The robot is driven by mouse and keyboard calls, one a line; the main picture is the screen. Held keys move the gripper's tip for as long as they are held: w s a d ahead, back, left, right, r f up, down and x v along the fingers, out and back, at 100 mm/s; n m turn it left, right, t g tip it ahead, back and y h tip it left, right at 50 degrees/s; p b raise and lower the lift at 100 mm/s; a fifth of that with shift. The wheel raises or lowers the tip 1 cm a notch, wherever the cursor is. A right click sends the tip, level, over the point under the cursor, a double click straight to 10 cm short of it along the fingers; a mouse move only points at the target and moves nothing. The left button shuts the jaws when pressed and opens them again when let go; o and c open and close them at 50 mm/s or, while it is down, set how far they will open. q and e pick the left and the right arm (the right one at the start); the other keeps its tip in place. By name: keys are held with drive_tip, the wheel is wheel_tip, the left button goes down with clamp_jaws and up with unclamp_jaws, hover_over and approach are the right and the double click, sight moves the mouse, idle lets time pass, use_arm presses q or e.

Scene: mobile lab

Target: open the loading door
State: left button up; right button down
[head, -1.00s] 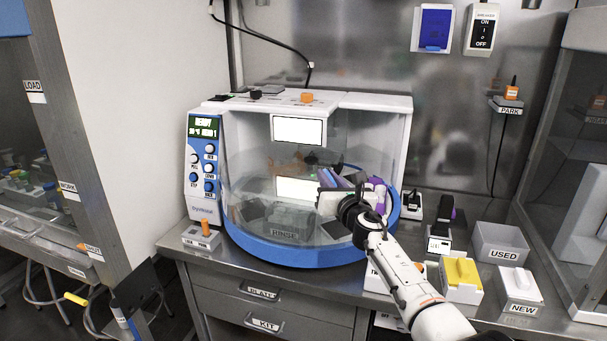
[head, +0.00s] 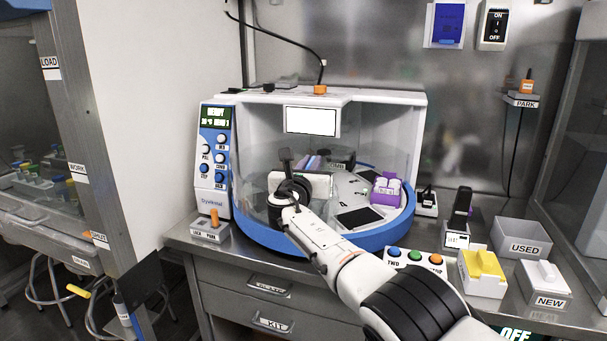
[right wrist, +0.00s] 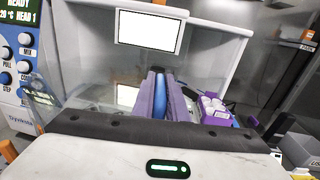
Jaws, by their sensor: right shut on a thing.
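The loading door (head: 250,182) is a clear curved panel on the front of the white and blue machine (head: 375,97). It shows at the left of the machine's opening in the head view. The right part of the opening is uncovered, showing the white deck inside. My right gripper (head: 287,174) is at the front of the door and shut on a part of it, seemingly its dark handle. The fingertips are largely hidden by the gripper body. My left gripper is not in view.
On the bench at right are a button box (head: 415,262), a yellow-topped box (head: 482,272), a grey USED bin (head: 522,243) and a NEW box (head: 543,282).

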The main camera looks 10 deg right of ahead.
drive_tip(key=shift+r, duration=0.25)
drive_tip(key=c, duration=1.8)
unclamp_jaws()
drive_tip(key=shift+o, duration=0.2)
drive_tip(key=shift+f, duration=0.15)
